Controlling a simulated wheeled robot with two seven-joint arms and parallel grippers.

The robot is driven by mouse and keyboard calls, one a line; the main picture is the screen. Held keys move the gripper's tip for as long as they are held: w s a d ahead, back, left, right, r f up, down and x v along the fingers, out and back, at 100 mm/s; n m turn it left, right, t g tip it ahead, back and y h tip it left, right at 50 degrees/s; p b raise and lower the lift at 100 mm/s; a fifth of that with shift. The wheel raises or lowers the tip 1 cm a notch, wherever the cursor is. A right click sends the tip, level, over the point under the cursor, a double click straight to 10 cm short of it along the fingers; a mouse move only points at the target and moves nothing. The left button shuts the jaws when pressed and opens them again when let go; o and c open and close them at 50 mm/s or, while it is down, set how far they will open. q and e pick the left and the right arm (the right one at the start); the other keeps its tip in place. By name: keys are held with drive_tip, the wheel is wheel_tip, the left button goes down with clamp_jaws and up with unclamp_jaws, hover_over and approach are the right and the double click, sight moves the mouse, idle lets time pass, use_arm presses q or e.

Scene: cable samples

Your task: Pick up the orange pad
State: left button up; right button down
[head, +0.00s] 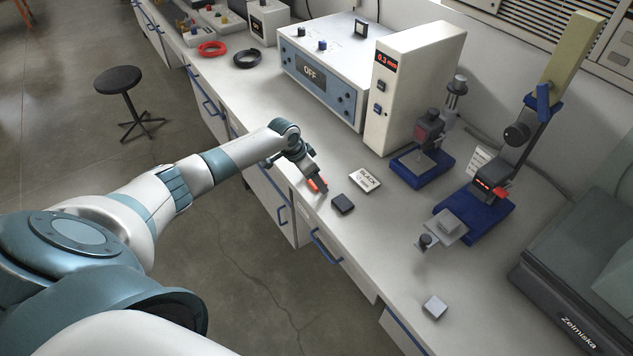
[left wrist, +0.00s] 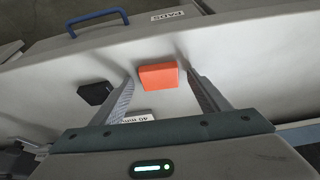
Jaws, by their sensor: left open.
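The orange pad (left wrist: 158,77) is a small flat block on the bench, seen between the spread fingers of my left gripper (left wrist: 160,90) in the left wrist view. The fingers stand on either side of it, and I cannot tell whether they touch it. In the head view, my left gripper (head: 317,184) is low over the bench near its front edge, and the orange pad (head: 313,185) shows partly hidden by it. My right gripper is not in view.
A grey pad (head: 434,307) lies further right. A white instrument (head: 325,65) and blue-based stands (head: 422,165) occupy the back. Bare bench (head: 375,235) lies between.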

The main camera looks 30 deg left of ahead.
use_arm(q)
drive_tip(key=c, duration=1.1)
drive_tip(key=shift+c, duration=0.2)
drive_tip(key=shift+r, duration=0.1)
drive_tip(key=shift+r+b, duration=0.3)
drive_tip(key=shift+r, duration=0.15)
drive_tip(key=r, duration=0.1)
drive_tip(key=r+b, duration=0.1)
drive_tip(key=r, duration=0.1)
drive_tip(key=shift+d+r, duration=0.1)
drive_tip(key=shift+d, duration=0.3)
drive_tip(key=s+d+r+b, duration=0.1)
drive_tip(key=d+r+b, duration=0.2)
drive_tip(key=d+r, duration=0.3)
drive_tip(key=shift+s+d+r, duration=0.3)
drive_tip(key=shift+d+r, duration=0.1)
drive_tip(key=shift+d, duration=2)
